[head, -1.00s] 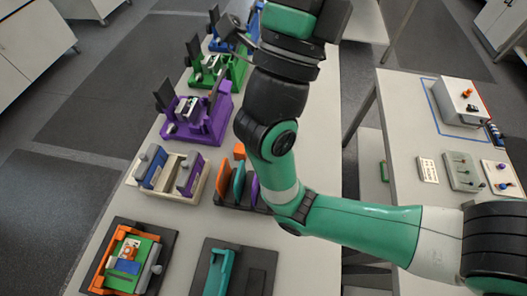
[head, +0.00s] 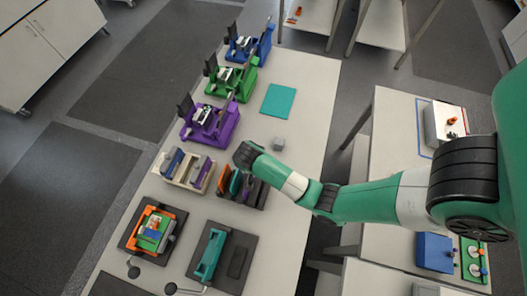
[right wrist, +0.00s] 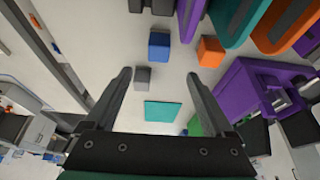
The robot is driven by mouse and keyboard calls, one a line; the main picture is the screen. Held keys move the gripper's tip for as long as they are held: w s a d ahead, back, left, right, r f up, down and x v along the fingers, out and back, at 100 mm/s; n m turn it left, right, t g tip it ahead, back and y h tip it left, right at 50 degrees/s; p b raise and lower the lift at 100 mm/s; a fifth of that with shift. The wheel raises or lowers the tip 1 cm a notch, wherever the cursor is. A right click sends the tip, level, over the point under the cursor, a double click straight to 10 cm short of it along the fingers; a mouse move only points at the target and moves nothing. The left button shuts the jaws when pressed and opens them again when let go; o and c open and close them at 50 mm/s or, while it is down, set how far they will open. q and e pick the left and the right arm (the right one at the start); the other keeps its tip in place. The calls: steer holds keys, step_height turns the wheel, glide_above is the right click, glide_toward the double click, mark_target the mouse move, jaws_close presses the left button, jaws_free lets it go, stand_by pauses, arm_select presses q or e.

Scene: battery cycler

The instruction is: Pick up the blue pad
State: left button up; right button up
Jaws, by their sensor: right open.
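A dark rack (head: 251,198) on the bench holds several thin upright pads. An orange pad (head: 224,178) and a teal pad (head: 236,184) show in it; a blue-purple pad (right wrist: 189,16) shows at the top of the right wrist view. A beige box (head: 171,180) beside the rack also holds a blue piece (head: 173,162), so I cannot tell for certain which is the blue pad. My right gripper (right wrist: 160,74) is open and empty, its fingers apart over the bench, off the pads. In the head view its fingers are hidden behind my wrist. My left gripper is not in view.
A blue cube (right wrist: 159,46), an orange cube (right wrist: 211,51) and a grey cube (head: 278,144) lie near the rack. A flat teal mat (head: 278,100) lies farther back. Purple (head: 210,122), green (head: 231,80) and blue (head: 250,43) fixtures line the bench's left side.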

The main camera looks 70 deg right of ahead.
steer(key=b+x, duration=0.1)
steer(key=x, duration=0.4)
steer(key=shift+f+b, duration=0.1)
steer(key=shift+b, duration=0.2)
steer(key=shift+d+f, duration=0.15)
steer(key=shift+f, duration=0.1)
steer(key=b+x, duration=0.2)
steer(key=x, duration=0.3)
steer(key=shift+s+f, duration=0.1)
jaws_close()
